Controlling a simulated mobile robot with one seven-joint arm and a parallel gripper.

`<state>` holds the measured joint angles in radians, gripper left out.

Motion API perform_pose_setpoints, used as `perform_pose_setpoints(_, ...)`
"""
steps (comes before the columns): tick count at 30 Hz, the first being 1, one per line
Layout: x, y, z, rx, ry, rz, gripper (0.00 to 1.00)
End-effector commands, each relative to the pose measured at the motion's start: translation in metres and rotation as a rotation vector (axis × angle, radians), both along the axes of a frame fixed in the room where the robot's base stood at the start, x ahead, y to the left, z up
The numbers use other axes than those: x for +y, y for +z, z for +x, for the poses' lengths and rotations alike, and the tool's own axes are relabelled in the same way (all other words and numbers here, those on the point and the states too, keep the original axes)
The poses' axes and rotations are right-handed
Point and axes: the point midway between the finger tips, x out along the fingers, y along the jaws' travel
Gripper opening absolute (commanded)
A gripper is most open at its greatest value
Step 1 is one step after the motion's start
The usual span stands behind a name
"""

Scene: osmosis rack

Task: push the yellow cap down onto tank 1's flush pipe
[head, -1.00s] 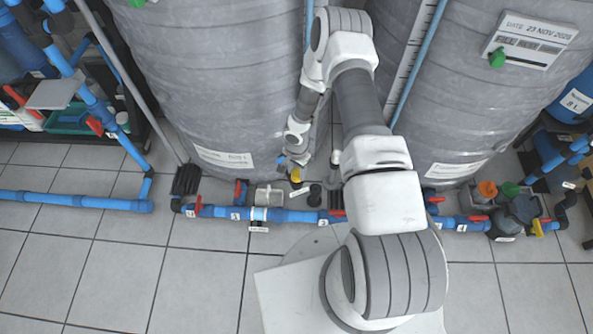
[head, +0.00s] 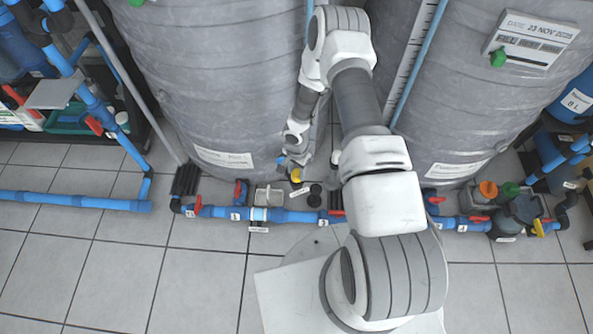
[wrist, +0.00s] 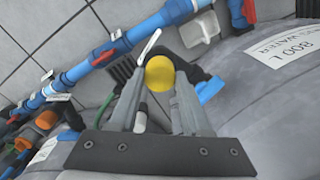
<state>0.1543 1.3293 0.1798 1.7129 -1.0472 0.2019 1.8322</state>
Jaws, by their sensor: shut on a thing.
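The yellow cap (wrist: 160,73) sits between the fingertips of my gripper (wrist: 157,80) in the wrist view, and the fingers are shut on it. In the head view the cap (head: 296,175) is a small yellow spot low beside the left grey tank (head: 225,90), just behind the blue floor pipe (head: 290,216). My gripper (head: 290,163) is small and partly hidden there. What lies directly under the cap is hidden, so I cannot tell whether it touches a flush pipe.
Blue pipework with red-handled valves (head: 198,206) runs along the floor in front of the tanks. A second grey tank (head: 480,90) stands to the right, with valves and an orange cap (head: 488,189) at its foot. The tiled floor at front left is clear.

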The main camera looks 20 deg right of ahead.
Motion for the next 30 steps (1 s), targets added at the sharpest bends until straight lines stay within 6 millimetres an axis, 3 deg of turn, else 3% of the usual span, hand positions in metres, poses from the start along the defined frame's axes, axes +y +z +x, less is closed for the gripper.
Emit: perform_pose_setpoints(30, 0.0, -0.0076, 0.0001, 0.0, 0.001, 0.0, 0.0)
